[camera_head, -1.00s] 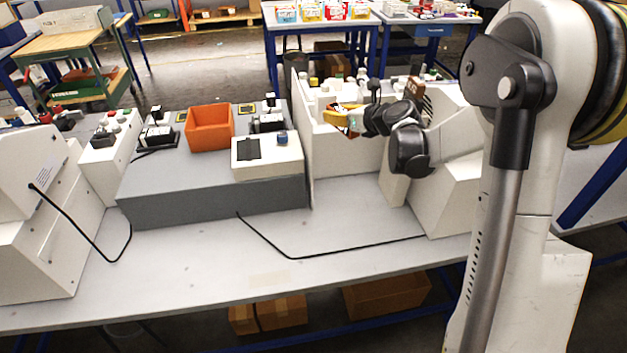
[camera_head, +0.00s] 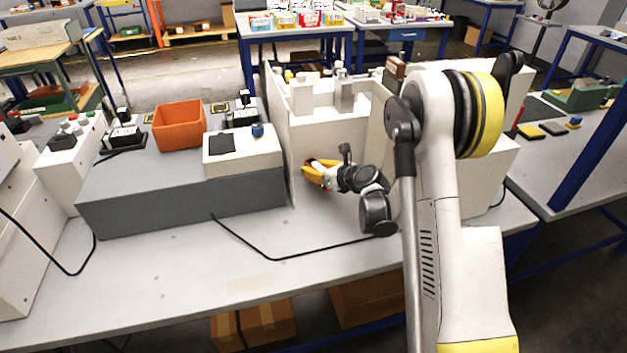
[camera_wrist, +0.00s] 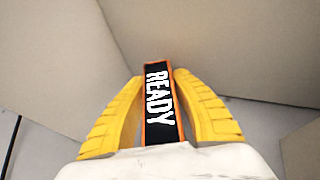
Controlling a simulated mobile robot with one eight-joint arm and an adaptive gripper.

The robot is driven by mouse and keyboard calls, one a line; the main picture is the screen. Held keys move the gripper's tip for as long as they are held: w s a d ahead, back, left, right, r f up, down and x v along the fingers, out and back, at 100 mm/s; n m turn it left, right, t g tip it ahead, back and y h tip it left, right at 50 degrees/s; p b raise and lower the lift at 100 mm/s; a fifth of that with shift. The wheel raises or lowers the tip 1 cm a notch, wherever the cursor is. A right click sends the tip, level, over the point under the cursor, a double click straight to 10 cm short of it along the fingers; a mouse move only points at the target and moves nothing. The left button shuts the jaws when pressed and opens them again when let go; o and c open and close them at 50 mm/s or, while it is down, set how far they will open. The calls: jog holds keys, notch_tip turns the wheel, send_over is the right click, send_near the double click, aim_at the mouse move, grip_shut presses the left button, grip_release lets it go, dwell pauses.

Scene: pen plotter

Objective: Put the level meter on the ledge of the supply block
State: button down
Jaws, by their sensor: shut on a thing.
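My gripper (camera_head: 318,173) has yellow fingers, which also show in the wrist view (camera_wrist: 158,90). They are shut on a slim black, orange-edged thing lettered READY (camera_wrist: 160,108). A red-orange bit of it shows at the fingertips in the head view. I cannot tell for certain whether it is the level meter. My gripper is low in front of the upright face of a white block (camera_head: 325,138), well below its top. No label marks which thing is the supply block, and its ledge is not clearly made out. Pale walls surround the fingertips in the wrist view.
Left of the white block is a grey raised platform (camera_head: 180,208) with an orange bin (camera_head: 179,125) and a white box with a blue knob (camera_head: 243,150). A black cable (camera_head: 275,257) lies on the bench (camera_head: 150,285). The front of the bench is mostly clear.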

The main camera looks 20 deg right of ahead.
notch_tip(320, 180, down, 4)
jog(key=shift+r+b, duration=0.25)
jog(key=shift+b, duration=0.35)
jog(key=shift+r, duration=0.15)
jog(key=c, duration=1.2)
grip_release()
jog(key=shift+o, duration=0.2)
